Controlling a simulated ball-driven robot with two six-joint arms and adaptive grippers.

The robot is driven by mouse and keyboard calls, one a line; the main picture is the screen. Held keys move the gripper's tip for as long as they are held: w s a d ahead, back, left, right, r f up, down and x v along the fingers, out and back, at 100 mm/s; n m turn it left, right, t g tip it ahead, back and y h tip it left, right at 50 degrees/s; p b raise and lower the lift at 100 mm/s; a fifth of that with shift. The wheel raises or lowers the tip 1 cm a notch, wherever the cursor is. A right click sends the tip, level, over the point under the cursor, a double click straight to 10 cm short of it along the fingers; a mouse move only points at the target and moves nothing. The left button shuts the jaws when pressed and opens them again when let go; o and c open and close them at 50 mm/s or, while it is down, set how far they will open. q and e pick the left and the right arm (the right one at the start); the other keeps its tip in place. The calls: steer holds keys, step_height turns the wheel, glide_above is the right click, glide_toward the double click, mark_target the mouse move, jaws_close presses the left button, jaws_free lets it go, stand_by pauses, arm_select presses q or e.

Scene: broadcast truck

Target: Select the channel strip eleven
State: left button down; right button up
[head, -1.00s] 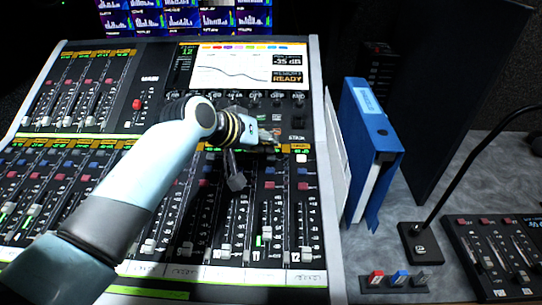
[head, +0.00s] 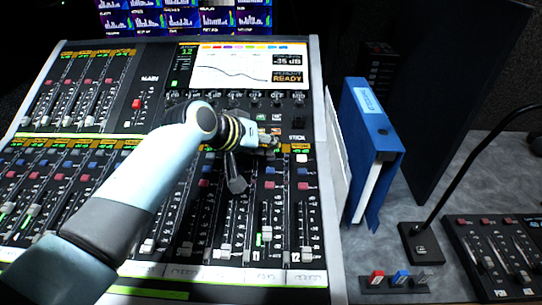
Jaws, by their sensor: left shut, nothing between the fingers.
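The mixing console (head: 322,225) fills the left and middle of the head view. Channel strip eleven (head: 266,215) is near its right end, with the number 11 by its fader. Strip twelve (head: 302,215) is just right of it, with a pale lit button (head: 302,158) at its top. My left gripper (head: 272,143) is shut and empty, over the top of strip eleven. It hides the top button there, and I cannot tell whether the fingertips touch the panel. My right gripper is not in view.
The console screen (head: 235,68) shows a curve, with a small 12 at its left. A blue binder (head: 372,145) stands right of the console. A small switch box (head: 395,280), a lamp base (head: 420,243) and another control panel (head: 500,255) are farther right.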

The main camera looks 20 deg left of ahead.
mark_target(268, 162)
arm_select(q)
steer(key=shift+f, duration=0.35)
stand_by(0.6)
steer(key=shift+r+p, duration=0.9)
steer(key=shift+f, duration=0.1)
steer(key=shift+s+r, duration=0.1)
steer(key=shift+r, duration=0.2)
steer(key=r+p, duration=0.4)
steer(key=p, duration=0.1)
steer(key=shift+s+d+r, duration=0.1)
steer(key=shift+s+r, duration=0.15)
steer(key=shift+s, duration=0.05)
